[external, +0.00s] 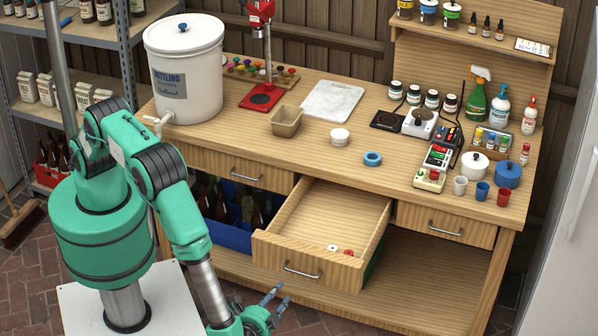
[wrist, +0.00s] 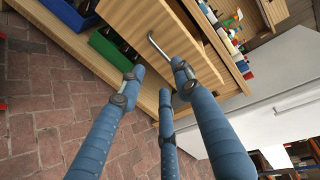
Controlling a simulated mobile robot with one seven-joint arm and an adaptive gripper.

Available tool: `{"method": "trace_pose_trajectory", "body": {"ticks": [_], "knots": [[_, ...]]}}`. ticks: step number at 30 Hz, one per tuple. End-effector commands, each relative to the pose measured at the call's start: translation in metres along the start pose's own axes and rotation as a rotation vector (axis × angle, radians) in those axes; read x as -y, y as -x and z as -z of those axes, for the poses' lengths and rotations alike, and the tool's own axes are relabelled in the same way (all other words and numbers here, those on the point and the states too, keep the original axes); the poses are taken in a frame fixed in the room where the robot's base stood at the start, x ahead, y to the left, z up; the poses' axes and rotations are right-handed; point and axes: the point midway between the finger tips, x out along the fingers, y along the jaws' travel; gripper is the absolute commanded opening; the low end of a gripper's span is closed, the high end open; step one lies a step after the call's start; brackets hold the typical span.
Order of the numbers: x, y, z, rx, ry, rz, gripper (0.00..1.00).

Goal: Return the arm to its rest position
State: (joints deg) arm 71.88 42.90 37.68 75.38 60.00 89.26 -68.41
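My teal arm stands at the left of the external view, bent downward. My gripper (external: 277,298) is low in front of the bench, just below and in front of the pulled-out drawer (external: 300,272). In the wrist view my gripper's blue fingers (wrist: 160,82) are spread apart with nothing between them. The drawer's front and metal handle (wrist: 156,45) show beyond the fingertips. The fingers look apart from the handle, though the exact gap is hard to tell.
The open drawer holds a white ring (external: 332,247) and a red one (external: 349,253). The wooden bench (external: 300,155) carries a white bucket (external: 186,75) and a red capper (external: 262,96). A blue crate (external: 222,234) of bottles sits below. Brick floor (wrist: 50,120) is clear.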

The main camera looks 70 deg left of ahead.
Motion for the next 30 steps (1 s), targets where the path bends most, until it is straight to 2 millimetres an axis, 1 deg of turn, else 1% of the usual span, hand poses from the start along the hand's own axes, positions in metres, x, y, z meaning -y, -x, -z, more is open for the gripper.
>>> {"method": "trace_pose_trajectory", "body": {"ticks": [5,7,11,14,18,23,30], "knots": [[0.027,-0.014,0.002,0.049,0.005,-0.042,0.33],[0.043,-0.023,0.001,0.08,0.006,-0.071,0.33],[0.08,-0.044,-0.003,0.147,0.01,-0.137,0.33],[0.111,-0.062,-0.01,0.201,0.017,-0.197,0.33],[0.153,-0.086,-0.022,0.268,0.031,-0.286,0.33],[0.199,-0.113,-0.043,0.334,0.054,-0.387,0.33],[0.263,-0.147,-0.081,0.406,0.107,-0.541,0.33]]}}
